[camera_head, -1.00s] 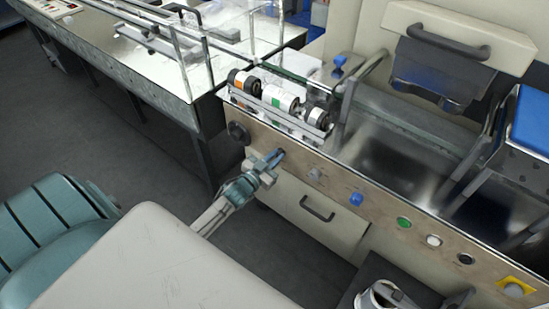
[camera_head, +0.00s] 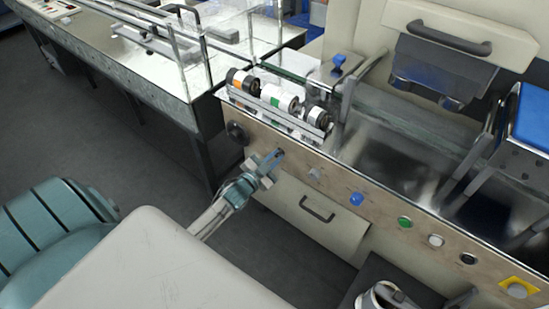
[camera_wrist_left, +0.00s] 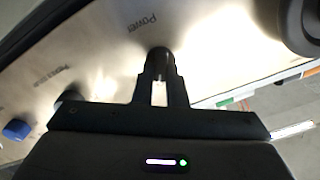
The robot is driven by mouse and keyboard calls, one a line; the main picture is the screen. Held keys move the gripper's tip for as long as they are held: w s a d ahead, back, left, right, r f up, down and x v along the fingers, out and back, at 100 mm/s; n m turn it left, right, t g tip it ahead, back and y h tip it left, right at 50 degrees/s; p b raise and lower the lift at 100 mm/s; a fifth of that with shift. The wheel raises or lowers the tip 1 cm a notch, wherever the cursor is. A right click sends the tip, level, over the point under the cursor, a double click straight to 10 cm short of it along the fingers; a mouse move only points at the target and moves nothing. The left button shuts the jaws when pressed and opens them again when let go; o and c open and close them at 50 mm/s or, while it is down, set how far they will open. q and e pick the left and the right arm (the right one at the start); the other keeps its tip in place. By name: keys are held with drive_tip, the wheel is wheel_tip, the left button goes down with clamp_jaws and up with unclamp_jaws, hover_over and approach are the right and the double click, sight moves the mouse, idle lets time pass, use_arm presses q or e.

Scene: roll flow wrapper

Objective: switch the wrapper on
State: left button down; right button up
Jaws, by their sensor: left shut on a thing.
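The wrapper's front panel (camera_head: 332,172) runs diagonally across the right half of the head view. A dark power knob (camera_wrist_left: 160,53) sits under the printed word "Power" in the left wrist view. My left gripper (camera_head: 276,156) is at the panel, and its two fingers (camera_wrist_left: 159,75) are shut on the power knob from both sides. The fingers hide part of the knob, so its exact setting cannot be told. My right gripper is not in view.
Along the panel to the right are a grey knob (camera_head: 315,174), a blue knob (camera_head: 356,199), a green button (camera_head: 405,222), a white button (camera_head: 436,240) and a yellow-backed button (camera_head: 518,290). A drawer handle (camera_head: 317,209) is below. Film rolls (camera_head: 279,99) sit above the panel.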

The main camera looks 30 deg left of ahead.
sight(277, 156)
use_arm(q)
drive_tip(key=c, duration=1.5)
unclamp_jaws()
drive_tip(key=shift+o, duration=0.2)
